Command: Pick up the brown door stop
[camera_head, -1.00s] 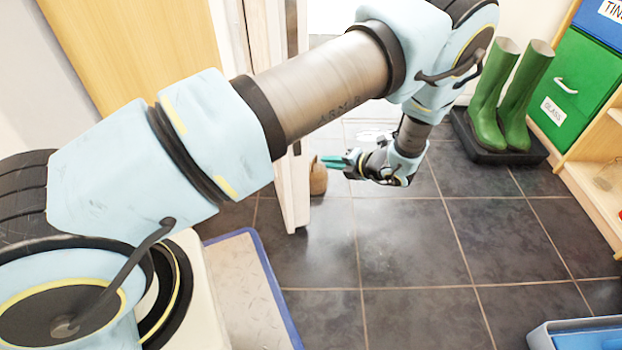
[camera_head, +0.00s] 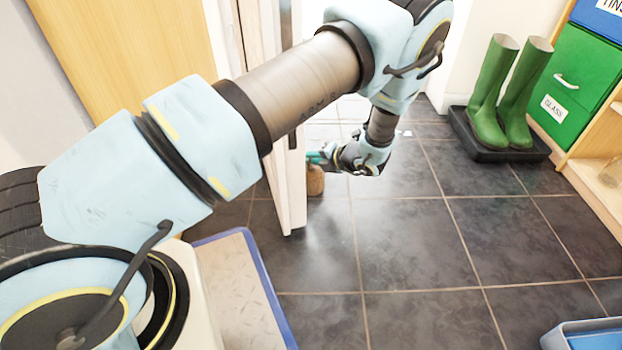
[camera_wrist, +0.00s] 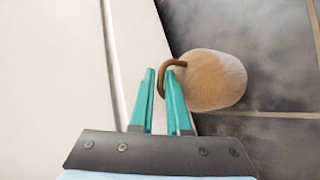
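The brown door stop (camera_head: 315,183) stands on the dark tiles beside the white door edge in the head view. In the wrist view it is a rounded tan-brown block (camera_wrist: 218,82) with a dark brown loop handle (camera_wrist: 178,63) on its near side. My gripper (camera_head: 316,158) is at the top of the door stop, with its teal fingers pointing left. In the wrist view the fingers of my gripper (camera_wrist: 160,74) are apart by a narrow gap. The end of the loop shows between them. I cannot tell whether either finger touches it.
The white door (camera_head: 291,185) stands close to the left of the door stop. Green boots (camera_head: 500,95) stand on a black tray (camera_head: 480,146) at the right, by a shelf with a green bin (camera_head: 578,85). The tiled floor in the middle is clear.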

